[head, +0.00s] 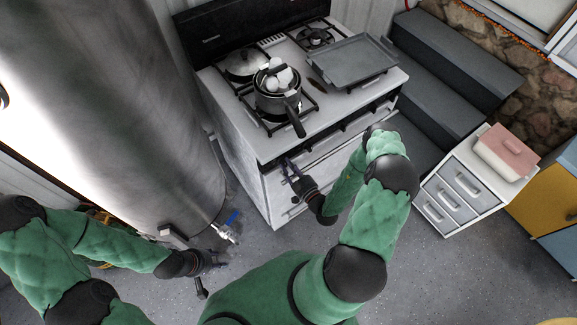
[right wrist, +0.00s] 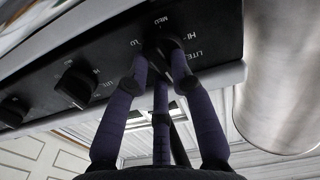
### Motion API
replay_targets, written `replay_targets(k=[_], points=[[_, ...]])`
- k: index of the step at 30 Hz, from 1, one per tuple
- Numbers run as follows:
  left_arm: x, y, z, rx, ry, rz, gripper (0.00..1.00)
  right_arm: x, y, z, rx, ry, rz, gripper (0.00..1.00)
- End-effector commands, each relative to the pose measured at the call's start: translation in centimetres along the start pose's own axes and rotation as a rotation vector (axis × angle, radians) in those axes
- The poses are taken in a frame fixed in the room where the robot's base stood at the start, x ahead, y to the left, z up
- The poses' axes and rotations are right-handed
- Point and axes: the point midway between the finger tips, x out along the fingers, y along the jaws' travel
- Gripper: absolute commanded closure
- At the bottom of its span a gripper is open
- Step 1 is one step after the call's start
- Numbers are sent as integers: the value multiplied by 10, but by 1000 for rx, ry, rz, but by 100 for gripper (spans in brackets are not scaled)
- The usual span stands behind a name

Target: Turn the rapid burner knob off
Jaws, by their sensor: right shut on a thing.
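The stove (head: 330,110) has a dark front control panel. My right gripper (head: 288,165) is at the left end of that panel, near the corner by the metal barrel. In the right wrist view its fingers (right wrist: 163,70) are closed around a dark burner knob (right wrist: 160,45), with MED, HI, LITE and LO markings around it. The fingers hide most of this knob, so its exact setting is unclear. Two other black knobs, one nearer (right wrist: 75,85) and one farther (right wrist: 12,112), sit along the panel. My left gripper (head: 222,262) is low over the floor by the barrel; its fingers are too small to read.
A pan with white egg-like things (head: 278,98) stands on the front left burner, its handle over the front edge. The barrel (head: 120,110) stands close at left; a drawer cabinet (head: 462,185) is at right.

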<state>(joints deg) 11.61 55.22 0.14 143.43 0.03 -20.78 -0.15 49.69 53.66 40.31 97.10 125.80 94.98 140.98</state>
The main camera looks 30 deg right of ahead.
Motion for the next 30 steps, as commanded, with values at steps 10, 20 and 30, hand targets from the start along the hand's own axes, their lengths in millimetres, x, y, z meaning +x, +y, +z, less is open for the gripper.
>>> replay_targets(k=[10, 20, 30], points=[[0, 0, 0, 0, 0, 0, 60, -1, -1, 2, 160, -5, -1, 100], [0, 0, 0, 0, 0, 0, 60, -1, -1, 2, 195, -5, -1, 100], [0, 0, 0, 0, 0, 0, 60, -1, -1, 2, 194, -4, -1, 57]])
